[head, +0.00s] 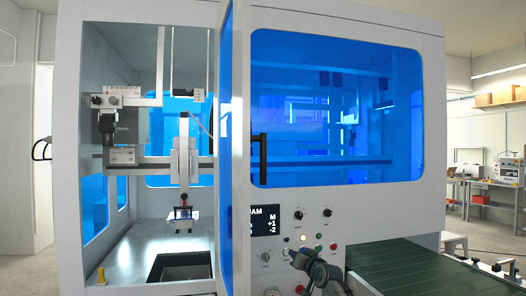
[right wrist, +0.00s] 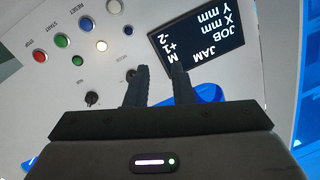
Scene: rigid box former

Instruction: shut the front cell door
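The front cell door (head: 226,120) is a narrow white-framed panel with a blue pane. It stands open, swung out and seen nearly edge-on at the right side of the cell opening. A black bar handle (head: 258,158) shows just right of it. My right gripper (head: 303,258) is low in front of the control panel, right of the door and below the handle, touching neither. In the right wrist view its two dark fingers (right wrist: 158,72) are apart with nothing between them. My left gripper is not in view.
The control panel has a display reading JAM (head: 268,220) and several buttons and knobs (head: 318,236), close to my right gripper. A green conveyor (head: 405,268) lies at the lower right. Inside the open cell are a hanging tool (head: 183,205) and a dark square opening (head: 180,266).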

